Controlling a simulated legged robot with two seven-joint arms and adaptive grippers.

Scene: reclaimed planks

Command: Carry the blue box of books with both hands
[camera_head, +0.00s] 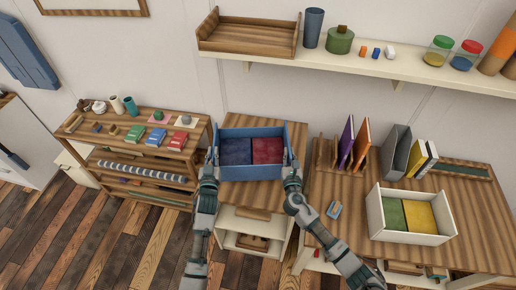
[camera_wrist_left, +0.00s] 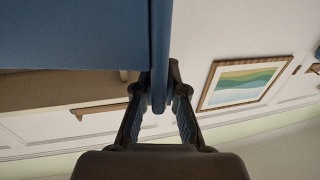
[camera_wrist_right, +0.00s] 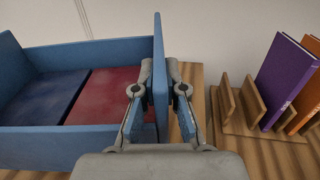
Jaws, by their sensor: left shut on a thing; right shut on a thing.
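The blue box (camera_head: 251,173) is an open-topped box holding a dark blue book (camera_head: 235,151) and a dark red book (camera_head: 268,150) side by side. In the head view it is in front of or over the middle wooden stand; I cannot tell whether it touches the top. My left gripper (camera_head: 211,160) is shut on the box's left wall, which also shows in the left wrist view (camera_wrist_left: 160,50). My right gripper (camera_head: 291,165) is shut on the right wall, seen between the fingers in the right wrist view (camera_wrist_right: 160,80).
A wooden shelf unit (camera_head: 188,149) with small books and jars stands left. A table (camera_head: 475,205) at right bears a white box (camera_head: 410,238) of green and yellow books and a wooden book rack (camera_wrist_right: 232,112) with upright books. A wall shelf (camera_head: 400,68) hangs above.

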